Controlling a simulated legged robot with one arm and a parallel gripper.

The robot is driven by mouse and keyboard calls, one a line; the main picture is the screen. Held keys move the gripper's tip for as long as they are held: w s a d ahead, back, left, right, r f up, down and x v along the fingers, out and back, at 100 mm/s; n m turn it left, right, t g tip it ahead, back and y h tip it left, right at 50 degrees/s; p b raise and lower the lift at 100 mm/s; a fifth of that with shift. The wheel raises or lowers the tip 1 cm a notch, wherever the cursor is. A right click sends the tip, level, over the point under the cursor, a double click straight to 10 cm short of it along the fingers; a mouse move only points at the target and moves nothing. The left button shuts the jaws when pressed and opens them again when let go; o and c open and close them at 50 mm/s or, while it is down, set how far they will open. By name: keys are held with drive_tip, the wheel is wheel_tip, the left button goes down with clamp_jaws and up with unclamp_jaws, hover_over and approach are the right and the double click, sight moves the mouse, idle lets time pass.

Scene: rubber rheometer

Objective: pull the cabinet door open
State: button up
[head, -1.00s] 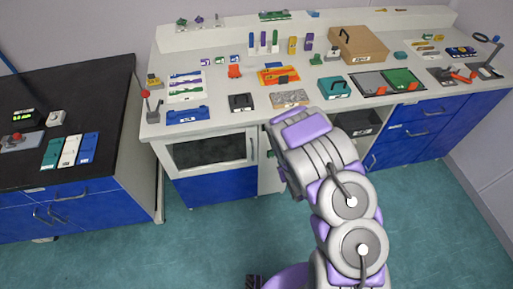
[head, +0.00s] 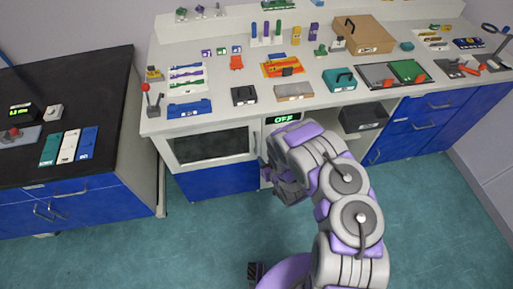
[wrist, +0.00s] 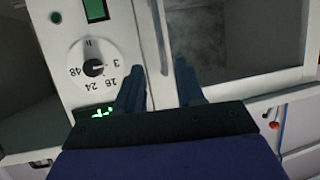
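The cabinet door (head: 210,147) is a white-framed door with a dark glass window, under the bench top. It looks closed in the head view. Its slim upright handle (head: 252,141) is along the right edge. In the wrist view the handle (wrist: 157,30) is a thin pale bar beside the door frame. My gripper (wrist: 160,66) is open, with its two dark fingers apart and the handle bar running into the gap between them. I cannot tell whether either finger touches it. In the head view the fingers are mostly hidden by my wrist.
A control panel with a dial (wrist: 93,67) and green display sits beside the door; the display (head: 284,119) reads OFF. The bench top (head: 220,118) above holds several tools and boxes. A black-topped bench (head: 110,95) stands left. The floor (head: 190,240) in front is clear.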

sight(256, 147)
drive_tip(key=b+x, duration=0.3)
drive_tip(key=x, duration=0.8)
drive_tip(key=shift+w+a+f, duration=0.1)
drive_tip(key=shift+a+f, duration=0.1)
drive_tip(key=shift+f, duration=0.05)
drive_tip(key=shift+c, duration=0.5)
clamp_jaws()
